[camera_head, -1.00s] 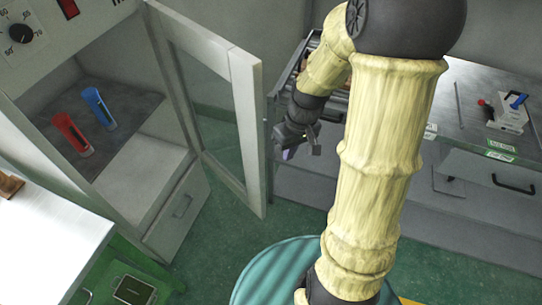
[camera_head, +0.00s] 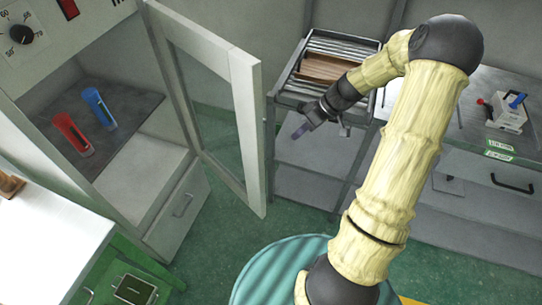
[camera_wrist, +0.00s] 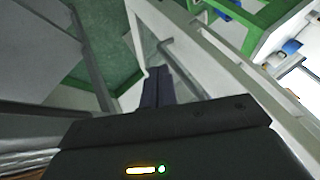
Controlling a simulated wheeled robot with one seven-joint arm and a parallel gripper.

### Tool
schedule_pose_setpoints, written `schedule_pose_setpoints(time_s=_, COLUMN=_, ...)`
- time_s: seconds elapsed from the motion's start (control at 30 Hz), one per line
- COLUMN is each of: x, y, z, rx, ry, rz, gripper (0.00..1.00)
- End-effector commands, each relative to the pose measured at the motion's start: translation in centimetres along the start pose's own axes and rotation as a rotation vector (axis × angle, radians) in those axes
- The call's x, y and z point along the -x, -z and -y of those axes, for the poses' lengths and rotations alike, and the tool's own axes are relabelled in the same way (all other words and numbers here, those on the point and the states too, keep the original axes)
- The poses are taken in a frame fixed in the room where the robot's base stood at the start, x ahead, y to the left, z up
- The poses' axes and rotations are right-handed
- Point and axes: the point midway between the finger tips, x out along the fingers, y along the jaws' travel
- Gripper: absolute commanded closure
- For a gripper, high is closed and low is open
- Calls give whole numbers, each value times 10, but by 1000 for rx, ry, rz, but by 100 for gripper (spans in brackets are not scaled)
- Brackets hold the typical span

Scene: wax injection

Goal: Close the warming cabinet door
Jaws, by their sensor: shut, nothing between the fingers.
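The warming cabinet (camera_head: 15,75) stands at the left of the head view with its inside exposed. Its door (camera_head: 246,125), a white frame around a glass pane, is swung wide open toward the right. My gripper (camera_head: 300,131) is to the right of the door's free edge, apart from it in the head view, with its fingers shut and empty. In the wrist view the shut fingers (camera_wrist: 156,86) show in front of a pale frame (camera_wrist: 215,85) that looks like the door; whether they touch it I cannot tell.
A red tube (camera_head: 72,134) and a blue tube (camera_head: 99,107) lie in the cabinet. A slatted rack (camera_head: 330,42) holding a brown block stands behind my gripper. A grey bench (camera_head: 430,165) is at the right. A white-topped table (camera_head: 50,225) is at the lower left. Green floor (camera_head: 215,245) is clear below the door.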

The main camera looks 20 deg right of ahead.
Motion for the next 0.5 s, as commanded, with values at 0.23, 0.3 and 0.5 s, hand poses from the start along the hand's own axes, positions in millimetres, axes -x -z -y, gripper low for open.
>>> schedule_pose_setpoints(time_s=0.23, x=-33, y=0, z=1, rx=-1, ry=5, rz=3, gripper=100)
schedule_pose_setpoints(time_s=0.3, x=-46, y=0, z=2, rx=-1, ry=5, rz=3, gripper=100)
schedule_pose_setpoints(time_s=0.5, x=-81, y=-1, z=1, rx=-2, ry=4, rz=2, gripper=100)
